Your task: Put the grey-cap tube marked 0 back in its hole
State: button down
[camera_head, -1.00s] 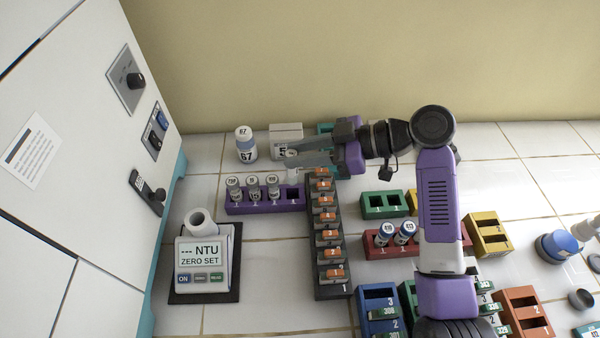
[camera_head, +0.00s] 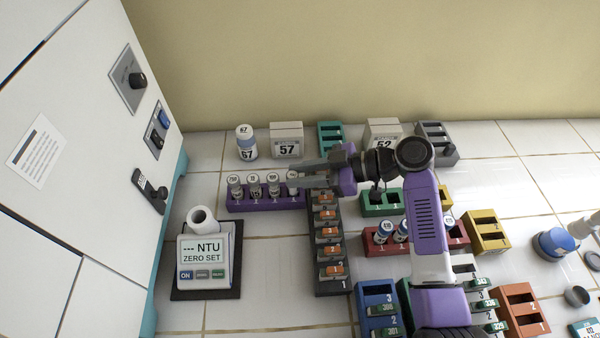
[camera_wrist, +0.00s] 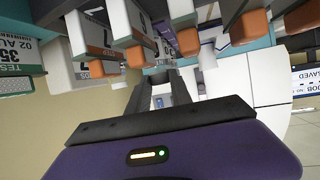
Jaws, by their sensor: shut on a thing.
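The purple rack (camera_head: 262,204) stands left of centre in the head view. It carries a row of small white-labelled tubes with grey caps. The tube (camera_head: 292,183) at the rack's right-end hole is between the fingers of my gripper (camera_head: 303,172), which is shut on it. This tube looks upright, its cap about level with its neighbours' caps. Whether it is fully seated I cannot tell, and its marking is too small to read. In the wrist view my gripper fingers (camera_wrist: 172,97) point away from the camera; the tube is not clear there.
A dark rack with orange-marked pieces (camera_head: 328,240) stands right beside the purple rack, under my arm. An NTU meter (camera_head: 203,255) is in front. A white bottle (camera_head: 246,143) and a box marked 57 (camera_head: 286,140) stand behind. Red rack (camera_head: 380,248) lies to the right.

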jog(key=shift+f, duration=0.25)
jog(key=c, duration=1.1)
grip_release()
jog(key=shift+c, duration=0.2)
jog(key=shift+r, duration=0.45)
jog(key=p+v, duration=0.1)
jog(key=v, duration=1.1)
jog(key=shift+f, duration=0.15)
